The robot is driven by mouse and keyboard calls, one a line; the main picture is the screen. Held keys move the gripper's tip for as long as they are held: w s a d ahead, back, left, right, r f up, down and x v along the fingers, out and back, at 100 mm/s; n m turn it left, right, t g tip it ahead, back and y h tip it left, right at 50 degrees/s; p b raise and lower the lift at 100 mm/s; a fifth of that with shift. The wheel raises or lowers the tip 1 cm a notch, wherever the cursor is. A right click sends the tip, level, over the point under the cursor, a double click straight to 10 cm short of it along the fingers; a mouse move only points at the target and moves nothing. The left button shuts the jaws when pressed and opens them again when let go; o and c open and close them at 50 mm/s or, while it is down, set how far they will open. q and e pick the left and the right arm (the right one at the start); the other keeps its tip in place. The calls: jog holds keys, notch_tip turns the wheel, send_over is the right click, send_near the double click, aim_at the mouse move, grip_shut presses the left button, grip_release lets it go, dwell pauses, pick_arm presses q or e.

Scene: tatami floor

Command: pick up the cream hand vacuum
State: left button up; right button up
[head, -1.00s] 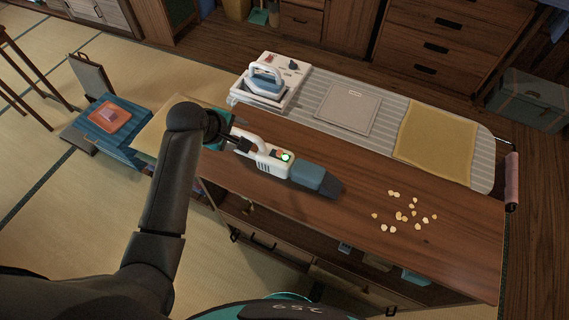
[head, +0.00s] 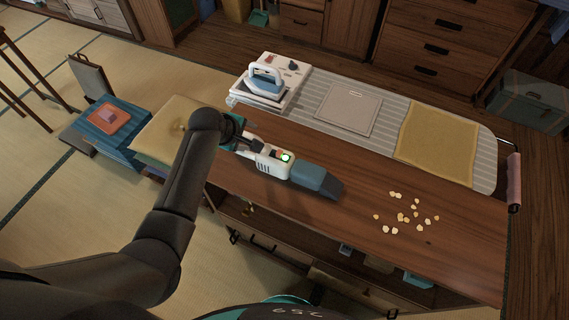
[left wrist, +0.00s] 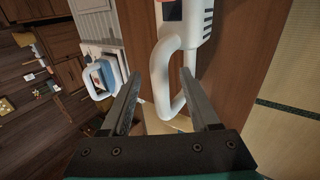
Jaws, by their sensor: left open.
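The cream hand vacuum (head: 271,161) lies on the wooden cabinet top, with its blue-grey nozzle (head: 316,179) pointing right and a green light lit on its body. My left gripper (head: 249,145) is at the vacuum's handle end, partly hidden by my own arm. In the left wrist view, the vacuum's loop handle (left wrist: 163,75) reaches down between the two open fingers of my left gripper (left wrist: 160,100). The fingers stand on either side of the handle with gaps visible. My right gripper is not in view.
Several pale crumbs (head: 403,216) lie on the cabinet top (head: 360,215) to the right. Behind it, an ironing board (head: 315,88) carries a blue-and-white iron (head: 266,80) and a yellow cloth (head: 437,143). Cushions (head: 172,132) are stacked to the left.

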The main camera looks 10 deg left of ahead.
pick_arm(q)
grip_shut()
dwell(0.4)
dwell(0.9)
jog(key=shift+r, duration=0.1)
